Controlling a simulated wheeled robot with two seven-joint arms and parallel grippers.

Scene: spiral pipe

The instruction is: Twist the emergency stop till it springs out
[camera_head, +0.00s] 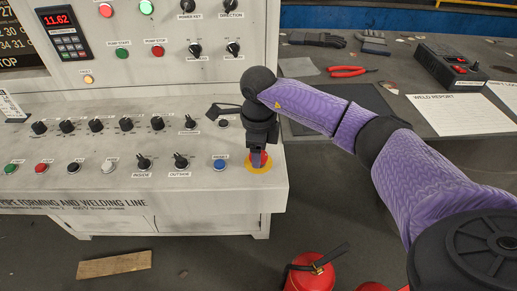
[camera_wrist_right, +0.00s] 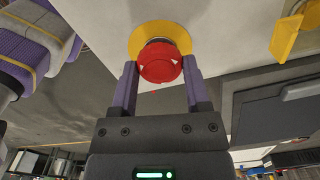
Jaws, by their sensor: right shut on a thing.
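The red emergency stop button (camera_wrist_right: 161,62) sits on a round yellow plate (camera_wrist_right: 181,36) at the console's front right corner. In the head view, the yellow plate (camera_head: 258,168) shows around the fingers, and only part of the red button (camera_head: 263,158) is visible. My right gripper (camera_head: 257,160) points down onto the button. In the right wrist view, my right gripper's (camera_wrist_right: 160,72) two purple fingers are shut on the button, one on each side of it. White arrow marks show on the red head. My left gripper is in neither view.
The pale control console (camera_head: 120,185) carries knobs and buttons, with a blue button (camera_head: 219,164) just left of the stop. A red fire extinguisher (camera_head: 312,272) stands on the floor below. A dark bench (camera_head: 330,95) with gloves and red pliers (camera_head: 350,71) lies behind my arm.

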